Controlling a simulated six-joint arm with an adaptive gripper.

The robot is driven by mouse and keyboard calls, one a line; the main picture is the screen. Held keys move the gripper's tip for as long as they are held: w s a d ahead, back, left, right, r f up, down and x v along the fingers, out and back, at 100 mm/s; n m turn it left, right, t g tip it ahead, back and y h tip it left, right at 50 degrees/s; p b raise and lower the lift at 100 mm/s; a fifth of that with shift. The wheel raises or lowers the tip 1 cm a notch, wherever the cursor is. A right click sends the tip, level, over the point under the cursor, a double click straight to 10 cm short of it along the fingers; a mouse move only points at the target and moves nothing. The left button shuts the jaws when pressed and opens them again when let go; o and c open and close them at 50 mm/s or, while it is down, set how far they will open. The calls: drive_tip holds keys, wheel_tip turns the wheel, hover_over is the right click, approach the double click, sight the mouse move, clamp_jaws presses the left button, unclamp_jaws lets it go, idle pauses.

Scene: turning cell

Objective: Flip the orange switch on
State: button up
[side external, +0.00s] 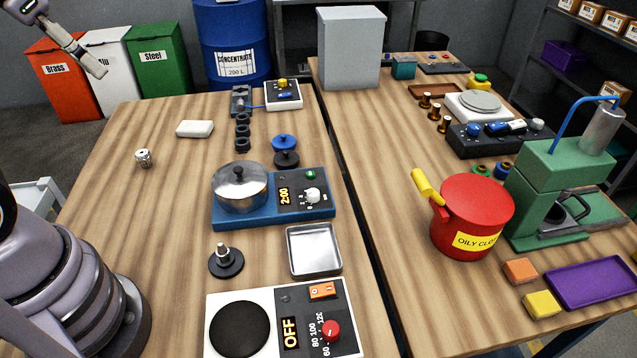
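The orange switch (322,290) is a small rocker on the dark panel of a white hot plate unit (216,339) at the front of the left table. The unit's display (290,333) reads OFF. A red knob (331,330) with a printed scale is below the switch. My gripper (99,70) appears at the end of the pale arm part at the top left. It is far from the switch, in front of the bins. It is too small to tell whether its fingers are open or shut.
An empty metal tray (314,250) lies just behind the hot plate unit. A dark disc with a metal stem (226,261) stands to the tray's left. A blue unit (308,209) carries a lidded pot (240,187). The left part of the table is mostly clear.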

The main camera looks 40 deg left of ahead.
drive_tip(key=w+d+f+m, duration=0.1)
drive_tip(key=w+d, duration=0.1)
drive_tip(key=w+d+f+g, duration=0.1)
drive_tip(key=w+d, duration=0.1)
drive_tip(key=w, duration=0.1)
drive_tip(key=w+d+f+m, duration=0.1)
drive_tip(key=w+d, duration=0.1)
drive_tip(key=shift+w+d+f+m+g+h, duration=0.25)
drive_tip(key=shift+w+d+m+g+h, duration=0.05)
drive_tip(key=shift+d+h, duration=0.1)
clamp_jaws()
drive_tip(key=m+g, duration=0.3)
drive_tip(key=m, duration=0.2)
hover_over(332, 288)
drive_tip(key=s+a, duration=0.1)
drive_tip(key=a, duration=0.1)
wheel_tip(332, 288, down, 19)
drive_tip(key=shift+s+d+f, duration=0.15)
drive_tip(key=shift+s+d, duration=0.05)
drive_tip(key=shift+d, duration=0.05)
drive_tip(key=shift+f, duration=0.1)
drive_tip(key=f, duration=0.9)
drive_tip(key=w+d+f, duration=0.1)
drive_tip(key=f, duration=0.3)
drive_tip(key=shift+w+d+f, duration=0.1)
drive_tip(key=shift+f, duration=0.25)
